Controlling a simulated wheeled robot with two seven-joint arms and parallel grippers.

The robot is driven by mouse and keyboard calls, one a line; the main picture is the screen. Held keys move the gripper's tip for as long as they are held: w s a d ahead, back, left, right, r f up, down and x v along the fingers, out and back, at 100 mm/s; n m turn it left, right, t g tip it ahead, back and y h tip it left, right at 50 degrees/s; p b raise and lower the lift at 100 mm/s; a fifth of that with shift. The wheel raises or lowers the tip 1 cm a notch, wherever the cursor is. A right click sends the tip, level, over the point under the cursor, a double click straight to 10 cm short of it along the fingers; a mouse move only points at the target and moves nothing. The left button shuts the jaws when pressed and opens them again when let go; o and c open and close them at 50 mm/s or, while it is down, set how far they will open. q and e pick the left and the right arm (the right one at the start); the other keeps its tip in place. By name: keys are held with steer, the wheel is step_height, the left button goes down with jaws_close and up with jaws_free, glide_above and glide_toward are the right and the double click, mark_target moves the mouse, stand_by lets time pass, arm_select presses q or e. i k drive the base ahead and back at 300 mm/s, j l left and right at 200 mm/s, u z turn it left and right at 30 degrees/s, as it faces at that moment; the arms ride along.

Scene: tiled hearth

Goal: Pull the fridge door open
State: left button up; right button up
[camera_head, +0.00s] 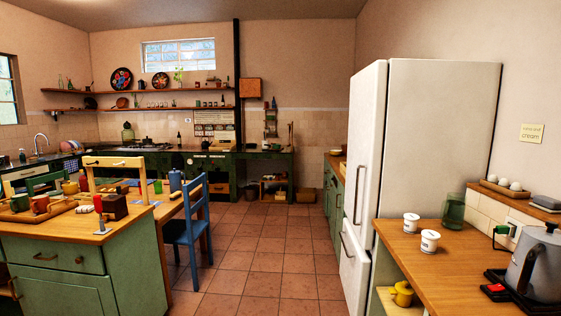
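The white fridge (433,150) stands on the right of the head view, its side toward me and its front facing left over the tiled floor. Its upper door (367,150) appears shut, with a long vertical handle (359,194) along the door. A lower door or drawer (353,275) also appears shut and has its own curved handle (346,247). The fridge's inside is hidden. Neither of my grippers shows in this view.
The tiled floor (268,255) in front of the fridge is clear. A blue chair (188,232) and a green island (85,265) stand at left. A wooden counter (455,268) at right, near the fridge, holds white cups (430,241) and a kettle (537,265).

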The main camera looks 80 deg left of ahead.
mark_target(367, 101)
steer(key=u, duration=2.15)
steer(key=z, duration=0.3)
steer(key=i+j, duration=0.05)
